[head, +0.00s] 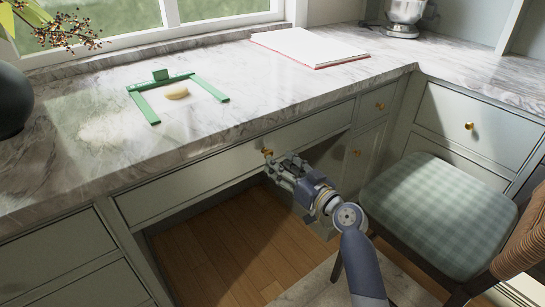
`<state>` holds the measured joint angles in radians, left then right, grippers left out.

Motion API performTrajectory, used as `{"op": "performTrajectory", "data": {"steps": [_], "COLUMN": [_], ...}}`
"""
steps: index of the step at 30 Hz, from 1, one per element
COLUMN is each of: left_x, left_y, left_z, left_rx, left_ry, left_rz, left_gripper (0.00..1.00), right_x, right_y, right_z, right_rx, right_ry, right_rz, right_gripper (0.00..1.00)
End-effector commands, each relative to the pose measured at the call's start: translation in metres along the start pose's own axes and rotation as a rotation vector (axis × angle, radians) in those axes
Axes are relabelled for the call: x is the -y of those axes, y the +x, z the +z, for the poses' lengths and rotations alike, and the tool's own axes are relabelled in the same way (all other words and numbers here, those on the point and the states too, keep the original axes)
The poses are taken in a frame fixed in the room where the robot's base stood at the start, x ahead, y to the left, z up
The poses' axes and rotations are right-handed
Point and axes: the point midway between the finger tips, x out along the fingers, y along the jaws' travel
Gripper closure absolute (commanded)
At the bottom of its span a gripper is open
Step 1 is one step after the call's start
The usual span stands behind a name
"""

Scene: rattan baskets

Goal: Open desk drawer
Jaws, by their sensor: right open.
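The desk drawer (200,174) is a wide, pale grey-green front under the marble top, and it looks closed. Its small brass knob (267,153) shows near the middle of the front. My right gripper (275,166) is open at the knob, its fingertips just below and beside it. I cannot tell whether the fingers touch the knob. My left gripper is not in view.
A checked cushioned chair (440,205) stands at the right. The marble counter (200,90) holds a green frame-like item (148,107), a notebook (308,47), a dark vase (12,100) and a mixer (405,15). Below the drawer is open knee space.

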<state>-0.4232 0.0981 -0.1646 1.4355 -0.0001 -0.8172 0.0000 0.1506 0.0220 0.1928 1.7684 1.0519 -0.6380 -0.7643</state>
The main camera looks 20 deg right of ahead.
Motion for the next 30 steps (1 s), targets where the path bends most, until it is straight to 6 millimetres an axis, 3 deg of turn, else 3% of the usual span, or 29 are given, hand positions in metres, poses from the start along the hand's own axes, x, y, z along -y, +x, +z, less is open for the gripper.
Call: {"op": "performTrajectory", "data": {"steps": [3, 9, 21, 27, 30], "left_x": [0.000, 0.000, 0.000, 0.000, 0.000], "left_y": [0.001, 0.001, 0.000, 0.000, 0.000], "left_z": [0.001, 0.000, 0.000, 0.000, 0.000], "left_rx": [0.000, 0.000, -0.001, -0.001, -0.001], "left_ry": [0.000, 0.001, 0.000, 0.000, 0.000], "left_rz": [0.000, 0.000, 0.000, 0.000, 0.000], "left_gripper": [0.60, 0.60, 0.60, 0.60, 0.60], "right_x": [0.000, -0.001, -0.001, -0.001, -0.001], "right_y": [0.021, 0.041, 0.046, 0.046, 0.046], "right_z": [-0.001, 0.001, 0.001, 0.001, 0.001], "right_rx": [-0.001, 0.000, 0.001, 0.001, 0.001], "right_ry": [0.002, 0.001, 0.000, 0.000, 0.000], "right_rz": [0.000, 0.001, 0.002, 0.002, 0.002], "right_gripper": [0.54, 0.54, 0.54, 0.99, 1.00]}}
